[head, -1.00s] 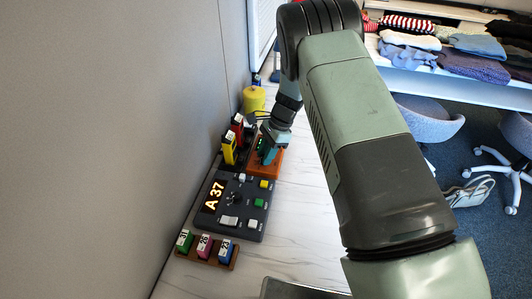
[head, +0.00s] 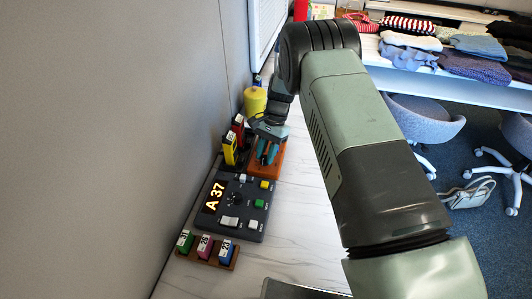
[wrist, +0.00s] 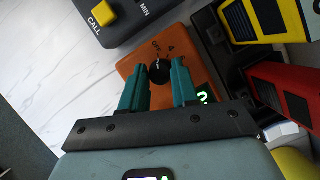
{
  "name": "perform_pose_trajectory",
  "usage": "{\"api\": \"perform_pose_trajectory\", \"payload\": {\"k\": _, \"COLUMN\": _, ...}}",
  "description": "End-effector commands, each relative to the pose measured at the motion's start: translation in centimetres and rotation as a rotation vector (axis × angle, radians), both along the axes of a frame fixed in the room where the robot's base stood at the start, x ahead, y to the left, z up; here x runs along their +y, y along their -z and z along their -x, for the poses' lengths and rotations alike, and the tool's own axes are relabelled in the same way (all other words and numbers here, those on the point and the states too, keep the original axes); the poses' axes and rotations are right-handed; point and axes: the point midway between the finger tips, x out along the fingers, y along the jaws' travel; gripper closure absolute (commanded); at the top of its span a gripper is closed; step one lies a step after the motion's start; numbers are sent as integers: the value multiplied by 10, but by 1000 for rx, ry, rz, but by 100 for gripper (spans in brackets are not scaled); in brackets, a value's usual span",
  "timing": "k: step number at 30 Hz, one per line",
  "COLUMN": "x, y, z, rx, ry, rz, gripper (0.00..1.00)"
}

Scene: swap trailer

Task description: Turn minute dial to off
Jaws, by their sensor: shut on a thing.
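The dial is a black knob (wrist: 160,71) on an orange box (wrist: 128,67), with an OFF label and other marks around its far side. A short pale mark shows on the knob near the OFF side; its exact aim is hard to tell. A green lit character (wrist: 204,98) glows on the box, partly hidden. My gripper (wrist: 159,75) has its two teal fingers on either side of the knob, shut on it. In the head view my gripper (head: 266,156) reaches down to the orange box (head: 273,172), and the knob is hidden there.
A dark console (head: 238,209) reading "A 37" lies in front of the box. Yellow (head: 230,151) and red (head: 238,128) holders stand close by at the wall side. A yellow canister (head: 254,101) stands behind. A rack of colored tags (head: 206,250) lies nearer. White counter (head: 302,205) is clear at right.

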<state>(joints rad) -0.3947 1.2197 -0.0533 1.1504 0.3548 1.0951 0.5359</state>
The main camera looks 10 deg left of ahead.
Motion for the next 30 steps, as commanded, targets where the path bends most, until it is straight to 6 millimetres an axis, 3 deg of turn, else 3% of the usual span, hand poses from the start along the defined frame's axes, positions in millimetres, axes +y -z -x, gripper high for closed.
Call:
{"api": "perform_pose_trajectory", "payload": {"k": 10, "x": 0, "y": 0, "z": 0, "rx": 0, "ry": -7, "rz": -1, "gripper": 100}}
{"api": "perform_pose_trajectory", "payload": {"k": 11, "x": 0, "y": 0, "z": 0, "rx": 0, "ry": -7, "rz": -1, "gripper": 69}}
{"api": "perform_pose_trajectory", "payload": {"k": 15, "x": 0, "y": 0, "z": 0, "rx": 0, "ry": -6, "rz": 0, "gripper": 48}}
{"api": "perform_pose_trajectory", "payload": {"k": 25, "x": 0, "y": -2, "z": -1, "rx": -1, "ry": -5, "rz": -1, "gripper": 48}}
{"api": "perform_pose_trajectory", "payload": {"k": 30, "x": -3, "y": -23, "z": -9, "rx": -4, "ry": -4, "rz": -2, "gripper": 48}}
